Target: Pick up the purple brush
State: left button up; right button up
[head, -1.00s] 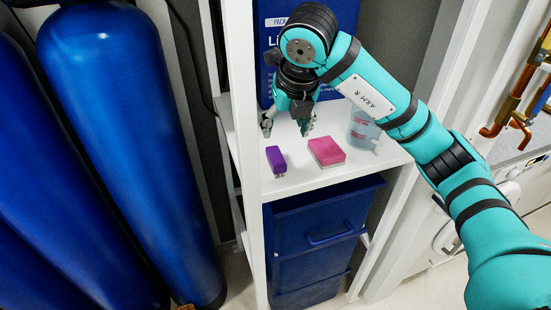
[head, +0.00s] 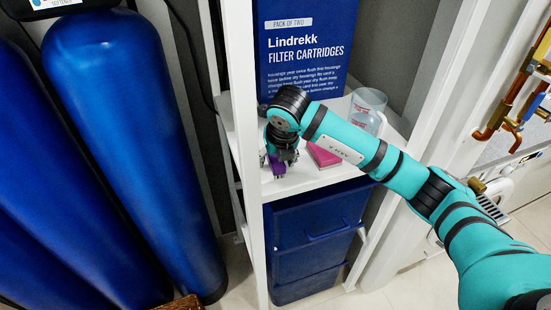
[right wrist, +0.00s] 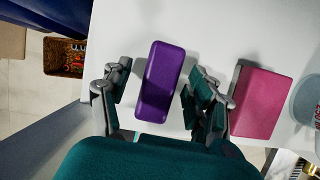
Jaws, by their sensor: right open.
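The purple brush (right wrist: 161,82) lies on the white shelf, between the two open fingers of my right gripper (right wrist: 155,100) in the right wrist view. A gap shows on each side of the brush, so the fingers appear not to touch it. In the head view, my right gripper (head: 277,158) is low over the shelf's front left, and only part of the brush (head: 278,168) shows beneath it. My left gripper is in neither view.
A pink block (right wrist: 262,102) lies on the white shelf (head: 300,180), right of the brush. A clear measuring jug (head: 367,110) stands farther back right. A large blue filter cartridge box (head: 305,50) is behind. A white upright post (head: 247,150) stands close left. Blue drawers (head: 312,235) are below.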

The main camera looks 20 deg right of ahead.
grip_shut()
dwell(0.3)
jog(key=shift+r, duration=0.1)
jog(key=shift+r+b, duration=0.45)
jog(key=shift+r, duration=0.05)
notch_tip(320, 180, up, 2)
jog(key=shift+r+b, duration=0.1)
jog(key=shift+b, duration=0.5)
jog(key=s+d+r+b, duration=0.1)
jog(key=s+d+b, duration=0.4)
jog(key=d, duration=0.8)
jog(key=shift+s+d+r, duration=0.35)
jog(key=shift+s+d, duration=0.05)
jog(key=shift+s, duration=1.15)
